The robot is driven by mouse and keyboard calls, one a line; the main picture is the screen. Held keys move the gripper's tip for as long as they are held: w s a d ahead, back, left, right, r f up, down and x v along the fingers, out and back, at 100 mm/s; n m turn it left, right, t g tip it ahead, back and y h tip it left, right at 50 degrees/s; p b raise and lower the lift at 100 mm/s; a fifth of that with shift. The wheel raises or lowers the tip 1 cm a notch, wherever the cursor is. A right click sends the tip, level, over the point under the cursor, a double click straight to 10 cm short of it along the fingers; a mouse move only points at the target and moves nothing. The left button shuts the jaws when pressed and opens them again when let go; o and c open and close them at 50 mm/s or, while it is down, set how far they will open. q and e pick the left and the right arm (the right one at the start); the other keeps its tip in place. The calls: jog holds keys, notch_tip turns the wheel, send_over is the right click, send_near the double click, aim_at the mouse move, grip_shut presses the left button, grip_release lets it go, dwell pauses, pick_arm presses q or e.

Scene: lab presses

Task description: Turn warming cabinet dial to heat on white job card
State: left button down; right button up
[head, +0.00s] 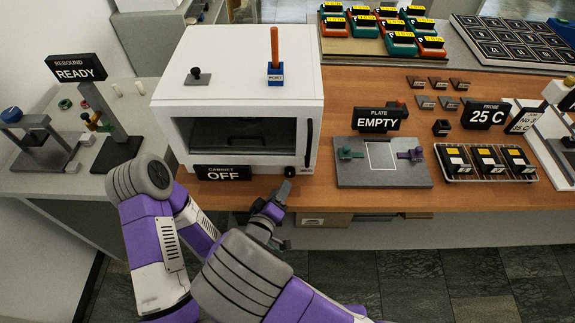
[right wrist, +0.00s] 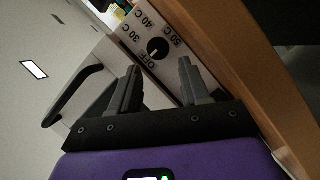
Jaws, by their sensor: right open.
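The white warming cabinet (head: 240,105) stands on the wooden bench, and its sign (head: 222,173) reads CABINET OFF. Its black dial (head: 290,171) is at the lower right of the front. In the right wrist view the dial (right wrist: 158,48) has marks OFF, 30 C, 40 C and 50 C, and its pointer is at OFF. My right gripper (head: 281,192) is just in front of and below the dial. Its fingers (right wrist: 160,78) are open and empty, apart from the dial. My left gripper is not visible.
The cabinet's black door handle (head: 309,143) is just right of and above the dial. A grey plate fixture (head: 382,175) with an EMPTY sign (head: 378,120) and a sample rack (head: 485,177) stand to the right. The bench front between cabinet and plate is clear.

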aim_at(289, 175)
jog(key=shift+w+d, duration=0.1)
jog(key=shift+w, duration=0.25)
jog(key=shift+w+d, duration=0.2)
jog(key=shift+w, duration=0.05)
jog(key=shift+b+x, duration=0.85)
jog(key=shift+x, duration=1.8)
jog(key=c, duration=0.8)
jog(key=shift+o, duration=0.2)
